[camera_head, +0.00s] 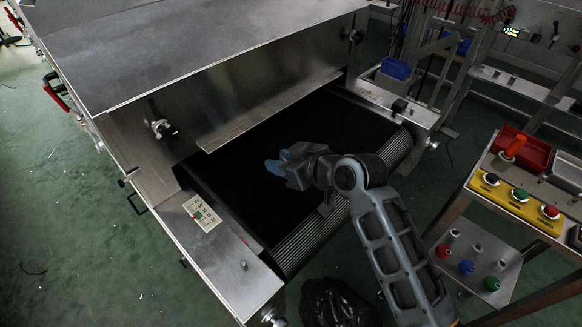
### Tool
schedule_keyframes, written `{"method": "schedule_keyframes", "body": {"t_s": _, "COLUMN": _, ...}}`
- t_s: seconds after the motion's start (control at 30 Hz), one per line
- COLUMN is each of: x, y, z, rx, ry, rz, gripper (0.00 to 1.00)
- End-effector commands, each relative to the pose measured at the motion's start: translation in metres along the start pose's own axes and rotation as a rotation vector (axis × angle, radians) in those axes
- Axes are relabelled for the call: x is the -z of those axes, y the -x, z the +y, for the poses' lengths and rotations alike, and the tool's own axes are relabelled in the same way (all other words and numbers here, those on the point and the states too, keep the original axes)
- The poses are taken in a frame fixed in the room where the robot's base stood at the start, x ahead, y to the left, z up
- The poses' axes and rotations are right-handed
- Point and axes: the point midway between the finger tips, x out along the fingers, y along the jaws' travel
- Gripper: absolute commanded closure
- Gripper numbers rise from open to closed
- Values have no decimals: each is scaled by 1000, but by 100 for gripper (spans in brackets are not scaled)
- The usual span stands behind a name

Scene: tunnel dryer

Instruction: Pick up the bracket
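My gripper (282,165), with light blue fingertips, is over the dark conveyor belt (250,215) at the dryer's mouth and points left. The gap between its fingers is too small and dark to make out. I cannot pick out the bracket for certain. A small grey piece (325,209) shows at the belt's front edge, just below my wrist and partly hidden by my arm; I cannot tell whether it is the bracket. Nothing is clearly seen between the fingertips.
The steel dryer hood (200,50) overhangs the belt behind my gripper. A cart at right holds a red bin (522,150) and a yellow button box (515,203). A black bag (335,303) sits below the belt.

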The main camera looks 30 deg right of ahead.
Motion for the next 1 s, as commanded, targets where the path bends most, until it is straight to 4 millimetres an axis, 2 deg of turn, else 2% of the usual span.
{"method": "schedule_keyframes", "body": {"t_s": 0.17, "x": 0, "y": 0, "z": 0, "rx": 0, "ry": 0, "rz": 0, "gripper": 64}}
{"method": "schedule_keyframes", "body": {"t_s": 0.53, "x": 0, "y": 0, "z": 0, "rx": 0, "ry": 0, "rz": 0, "gripper": 99}}
{"method": "schedule_keyframes", "body": {"t_s": 1.0, "x": 0, "y": 1, "z": 0, "rx": -1, "ry": 0, "rz": 1, "gripper": 100}}
